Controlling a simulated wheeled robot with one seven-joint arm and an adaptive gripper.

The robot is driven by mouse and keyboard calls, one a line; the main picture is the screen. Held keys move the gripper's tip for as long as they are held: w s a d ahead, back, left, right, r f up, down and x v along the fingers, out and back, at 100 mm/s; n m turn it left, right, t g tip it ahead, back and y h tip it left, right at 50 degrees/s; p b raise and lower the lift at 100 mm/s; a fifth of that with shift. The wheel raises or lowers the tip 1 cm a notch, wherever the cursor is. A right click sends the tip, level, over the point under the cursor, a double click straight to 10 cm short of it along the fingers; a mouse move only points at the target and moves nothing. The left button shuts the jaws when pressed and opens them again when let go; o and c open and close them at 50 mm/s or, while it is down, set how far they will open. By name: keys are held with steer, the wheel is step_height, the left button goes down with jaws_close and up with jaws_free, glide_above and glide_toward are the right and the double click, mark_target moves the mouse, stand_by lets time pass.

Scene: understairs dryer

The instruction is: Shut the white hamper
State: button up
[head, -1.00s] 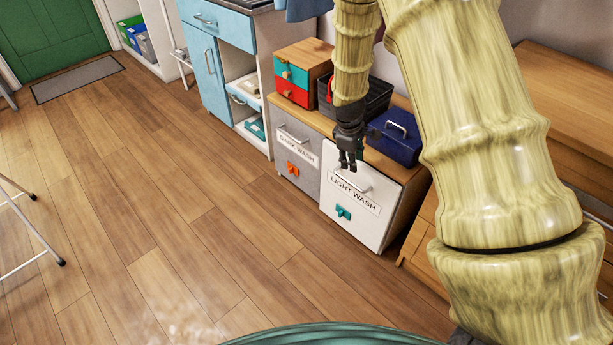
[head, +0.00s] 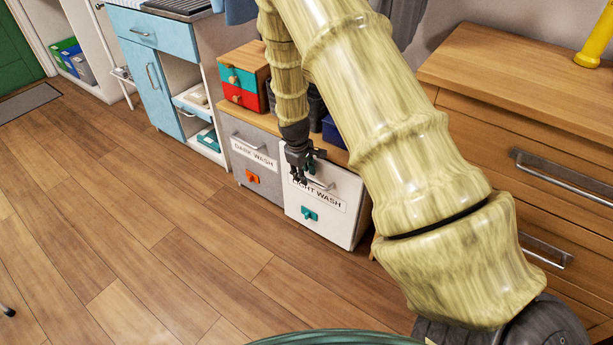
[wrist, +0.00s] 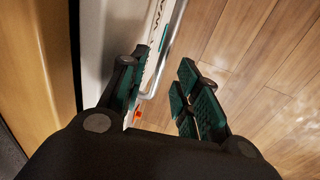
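The white hamper (head: 328,218) is the right-hand front of the low unit. It carries a "LIGHT WASH" label, a teal tag (head: 309,213) and a metal bar handle near its top. I cannot tell clearly how far its front stands out from the unit. My gripper (head: 299,180) is at the top of this front, by the handle, and hides part of both. In the wrist view my gripper (wrist: 158,95) is open. The handle (wrist: 167,55) shows between its two fingers, and the white front lies along the left finger. I see no firm grip on the handle.
The grey "DARK WASH" hamper (head: 255,168) stands directly left. Small red and teal drawers (head: 240,88) and a blue box (head: 332,130) sit on the unit's top. A wooden dresser (head: 520,130) is at the right. The floor (head: 140,230) in front is clear.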

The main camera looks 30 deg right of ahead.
steer(key=shift+d+f, duration=0.2)
steer(key=shift+f, duration=0.4)
steer(key=shift+c, duration=0.5)
jaws_close()
steer(key=shift+w+d+r+p, duration=0.2)
steer(key=shift+d+p, duration=0.2)
steer(key=shift+w+d+p, duration=0.4)
steer(key=shift+d+p, duration=0.1)
steer(key=shift+d, duration=0.3)
